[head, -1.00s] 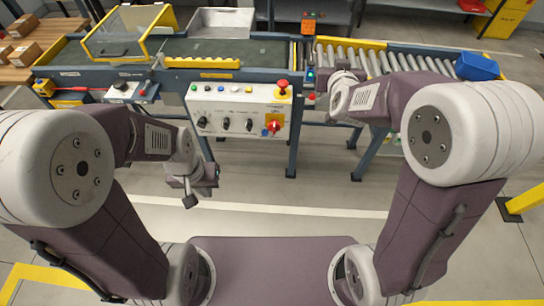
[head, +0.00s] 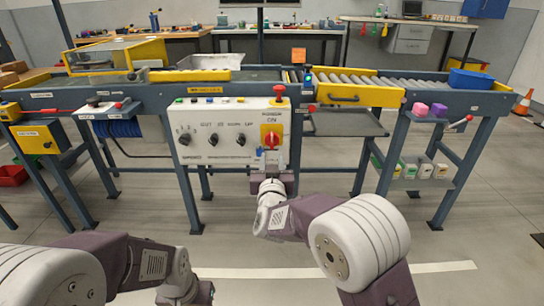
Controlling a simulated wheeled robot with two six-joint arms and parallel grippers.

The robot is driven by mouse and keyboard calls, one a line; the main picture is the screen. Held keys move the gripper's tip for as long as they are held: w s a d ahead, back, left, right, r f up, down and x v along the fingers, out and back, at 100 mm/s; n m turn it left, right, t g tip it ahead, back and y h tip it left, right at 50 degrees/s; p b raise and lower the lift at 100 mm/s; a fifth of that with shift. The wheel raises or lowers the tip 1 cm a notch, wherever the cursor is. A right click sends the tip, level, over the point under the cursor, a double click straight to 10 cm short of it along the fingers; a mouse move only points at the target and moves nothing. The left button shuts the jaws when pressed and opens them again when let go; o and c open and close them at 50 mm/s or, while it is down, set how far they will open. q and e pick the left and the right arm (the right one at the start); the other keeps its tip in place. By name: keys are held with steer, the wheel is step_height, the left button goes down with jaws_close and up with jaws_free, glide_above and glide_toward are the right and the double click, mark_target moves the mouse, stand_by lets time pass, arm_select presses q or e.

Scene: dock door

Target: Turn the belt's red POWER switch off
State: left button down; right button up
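The white control panel (head: 225,130) hangs on the front of the conveyor. The red POWER switch (head: 271,141) sits on a yellow plate at its right side, under lettering that reads POWER and ON. A red mushroom button (head: 279,90) stands on the panel's top right. My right gripper (head: 271,168) is just below the switch and points toward the panel. Its fingers are small and partly hidden by my wrist, so I cannot tell whether they are open or touch the switch. My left gripper (head: 202,294) is low at the bottom edge, far from the panel; its fingers are unclear.
Black knobs (head: 213,140) sit left of the switch. A small blue piece (head: 258,152) is beside it at lower left. A roller conveyor with a blue bin (head: 470,80) extends right. Conveyor legs (head: 190,200) stand below. The floor in front is open.

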mark_target(272, 142)
steer(key=w, duration=0.8)
steer(key=shift+w+f, duration=0.1)
steer(key=shift+w, duration=0.45)
jaws_close()
